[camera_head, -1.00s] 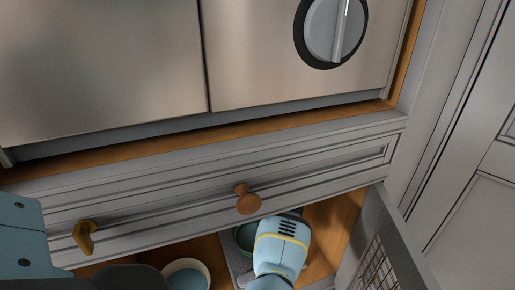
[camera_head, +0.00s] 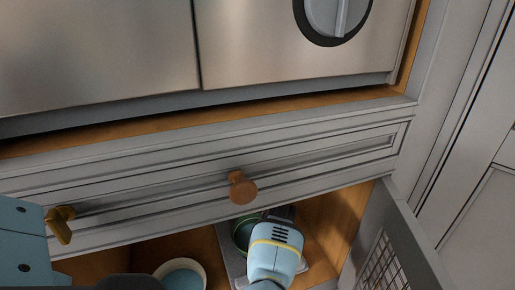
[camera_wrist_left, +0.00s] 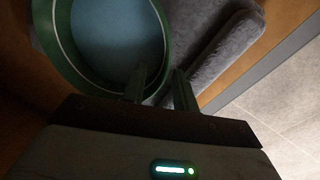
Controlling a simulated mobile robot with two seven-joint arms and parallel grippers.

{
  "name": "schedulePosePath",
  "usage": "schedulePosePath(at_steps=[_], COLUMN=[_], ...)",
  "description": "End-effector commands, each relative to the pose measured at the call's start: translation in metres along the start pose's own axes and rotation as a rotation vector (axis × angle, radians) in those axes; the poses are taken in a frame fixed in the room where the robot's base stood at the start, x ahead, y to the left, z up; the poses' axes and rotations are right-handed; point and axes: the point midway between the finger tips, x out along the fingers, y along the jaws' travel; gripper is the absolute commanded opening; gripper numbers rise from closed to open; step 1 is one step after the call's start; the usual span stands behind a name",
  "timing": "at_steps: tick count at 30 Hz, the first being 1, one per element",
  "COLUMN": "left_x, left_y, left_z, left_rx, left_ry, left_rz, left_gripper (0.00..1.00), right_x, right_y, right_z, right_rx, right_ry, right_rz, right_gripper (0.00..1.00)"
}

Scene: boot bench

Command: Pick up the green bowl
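The green bowl (camera_head: 242,236) sits inside the low compartment below the drawer front, partly hidden behind my left gripper (camera_head: 277,247) in the head view. In the left wrist view the green bowl (camera_wrist_left: 74,64) shows its green wall, a pale line and a bluish inside. My left gripper's fingers (camera_wrist_left: 162,90) are apart at the bowl's near right rim. One finger overlaps the rim and the other is outside it; I cannot tell whether either touches. The bowl does not look lifted. My right gripper is not in view.
A cream-rimmed bowl (camera_head: 182,274) with a blue inside stands to the left. Grey fuzzy material (camera_wrist_left: 213,50) lies beside the green bowl. The drawer front with a wooden knob (camera_head: 242,188) is above. An open door with mesh (camera_head: 378,262) stands at the right.

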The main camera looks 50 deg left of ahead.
Motion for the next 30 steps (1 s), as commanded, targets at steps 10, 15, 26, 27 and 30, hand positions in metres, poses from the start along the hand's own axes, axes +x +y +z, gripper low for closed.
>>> schedulePosePath(at_steps=[10,15,26,27,30], left_x=[0.021,0.02,0.02,0.02,0.02], left_y=[0.0,0.0,0.0,0.0,0.0], left_z=[0.0,0.0,0.0,0.001,0.001], left_rx=[-0.001,-0.001,-0.001,-0.001,-0.001], left_ry=[-0.001,-0.001,-0.001,-0.002,-0.002], left_rz=[-0.001,-0.001,0.0,0.001,0.001], left_gripper=[0.29,0.22,0.0,0.0,0.0], right_x=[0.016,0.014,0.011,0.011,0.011], right_y=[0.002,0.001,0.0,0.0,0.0], right_z=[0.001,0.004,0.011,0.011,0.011], right_rx=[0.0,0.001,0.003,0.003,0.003], right_ry=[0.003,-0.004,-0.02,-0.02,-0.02], right_rz=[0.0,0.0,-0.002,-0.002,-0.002], right_gripper=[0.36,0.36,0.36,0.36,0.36])
